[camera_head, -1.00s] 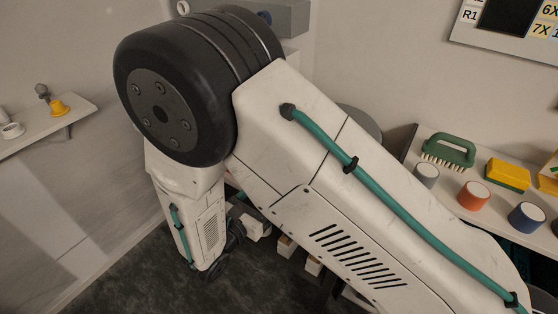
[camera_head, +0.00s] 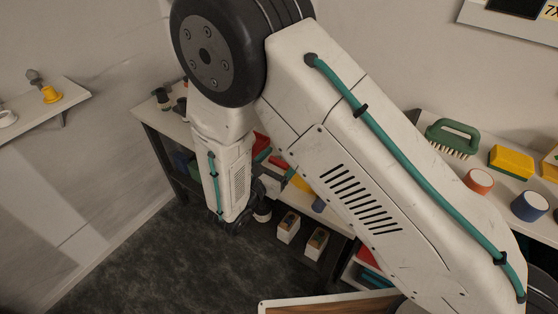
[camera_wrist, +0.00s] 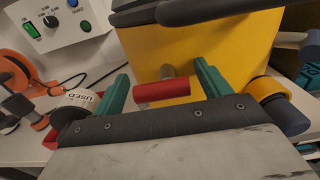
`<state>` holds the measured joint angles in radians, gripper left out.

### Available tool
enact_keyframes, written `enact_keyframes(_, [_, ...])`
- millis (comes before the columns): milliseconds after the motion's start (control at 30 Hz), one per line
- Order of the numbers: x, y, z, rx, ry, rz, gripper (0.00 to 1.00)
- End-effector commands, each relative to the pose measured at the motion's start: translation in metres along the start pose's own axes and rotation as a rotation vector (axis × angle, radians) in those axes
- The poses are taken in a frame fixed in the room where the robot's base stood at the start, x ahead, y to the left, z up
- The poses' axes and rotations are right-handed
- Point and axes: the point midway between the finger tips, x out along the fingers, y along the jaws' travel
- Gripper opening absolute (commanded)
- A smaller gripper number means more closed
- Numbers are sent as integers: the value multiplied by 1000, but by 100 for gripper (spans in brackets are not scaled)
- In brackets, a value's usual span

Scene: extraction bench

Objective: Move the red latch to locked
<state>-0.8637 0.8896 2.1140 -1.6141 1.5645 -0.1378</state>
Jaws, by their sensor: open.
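In the wrist view the red latch (camera_wrist: 167,90) is a short red bar lying roughly level, with a grey pin behind it, on the front of a yellow box (camera_wrist: 150,50) with a dark top. My gripper (camera_wrist: 163,73) is open, with one green finger to the left of the red bar and one to the right. The bar lies between the fingers, and I cannot tell whether either touches it. In the head view my arm covers much of the bench, and I cannot make out the latch there.
In the wrist view a control box (camera_wrist: 60,22) with a green switch stands at upper left, and a white roll marked USED (camera_wrist: 77,100) sits near the left finger. A blue and yellow cylinder (camera_wrist: 278,100) is close to the right finger. In the head view a green brush (camera_head: 453,137) lies on the right shelf.

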Motion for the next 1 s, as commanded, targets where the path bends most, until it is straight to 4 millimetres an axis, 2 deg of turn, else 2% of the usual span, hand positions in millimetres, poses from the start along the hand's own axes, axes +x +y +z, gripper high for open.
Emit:
enact_keyframes(33, [-1, 0, 0, 0, 0, 1, 76])
enact_keyframes(67, [-1, 0, 0, 0, 0, 1, 71])
enact_keyframes(200, [-1, 0, 0, 0, 0, 1, 32])
enact_keyframes(667, [-1, -1, 1, 77, 0, 1, 32])
enact_keyframes(1000, [-1, -4, 2, 344, 0, 0, 32])
